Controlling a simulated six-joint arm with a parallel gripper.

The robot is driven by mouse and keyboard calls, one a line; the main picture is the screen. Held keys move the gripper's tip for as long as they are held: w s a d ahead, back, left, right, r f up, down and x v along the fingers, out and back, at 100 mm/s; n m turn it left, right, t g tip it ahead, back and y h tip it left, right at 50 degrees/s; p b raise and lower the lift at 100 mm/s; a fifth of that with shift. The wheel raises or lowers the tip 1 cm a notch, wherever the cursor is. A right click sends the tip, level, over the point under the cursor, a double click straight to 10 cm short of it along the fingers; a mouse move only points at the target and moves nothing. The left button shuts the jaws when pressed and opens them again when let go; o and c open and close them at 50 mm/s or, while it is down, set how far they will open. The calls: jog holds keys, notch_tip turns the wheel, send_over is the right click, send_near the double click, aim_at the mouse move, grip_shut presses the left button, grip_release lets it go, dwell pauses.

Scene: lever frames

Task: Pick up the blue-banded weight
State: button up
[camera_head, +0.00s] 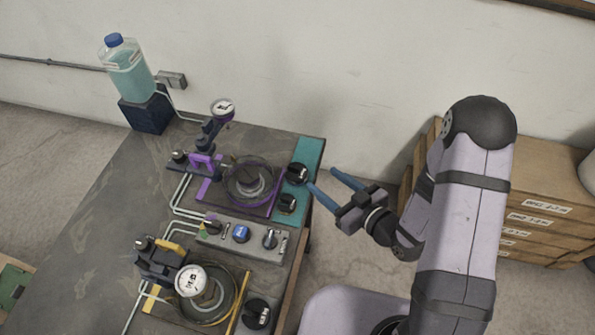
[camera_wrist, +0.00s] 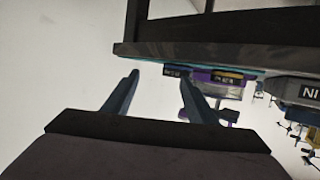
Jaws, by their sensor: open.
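My gripper (camera_head: 321,181) is open and empty, its two blue-grey fingers apart, just off the right edge of the bench beside the teal strip. A small round piece with a blue top (camera_head: 241,233) sits in the middle of a grey block (camera_head: 225,238) between the two lever frames. It is the only clearly blue piece there, but I cannot tell for sure whether it is the blue-banded weight. It is left of and below my gripper in the head view. In the wrist view the open fingers (camera_wrist: 158,79) point towards the bench edge, with nothing between them.
The purple lever frame (camera_head: 205,165) with a dial stands behind the grey block, the yellow one (camera_head: 165,262) in front. Black knobs (camera_head: 297,172) stand on the teal strip nearest my fingers. A bottle (camera_head: 128,68) stands at the back left. Wooden drawers (camera_head: 540,205) are at right.

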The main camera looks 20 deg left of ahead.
aim_at(301, 176)
jog(key=shift+n+y, duration=0.5)
jog(key=shift+y, duration=0.4)
jog(key=shift+w+a+f+p, duration=0.1)
jog(key=shift+a+p, duration=0.3)
jog(key=shift+a, duration=0.75)
jog(key=shift+w+a+f+p, duration=0.15)
jog(key=shift+a+p, duration=0.25)
jog(key=shift+a, duration=0.7)
jog(key=shift+w+a+f+p, duration=0.1)
jog(key=shift+a+p, duration=0.3)
jog(key=shift+a, duration=0.75)
jog(key=shift+w+a+f, duration=0.15)
jog(key=shift+w+a, duration=0.1)
jog(key=shift+a, duration=0.05)
jog(key=c, duration=1.1)
jog(key=shift+r, duration=0.25)
notch_tip(301, 176, up, 10)
jog(key=b, duration=0.1)
jog(key=shift+f, duration=0.2)
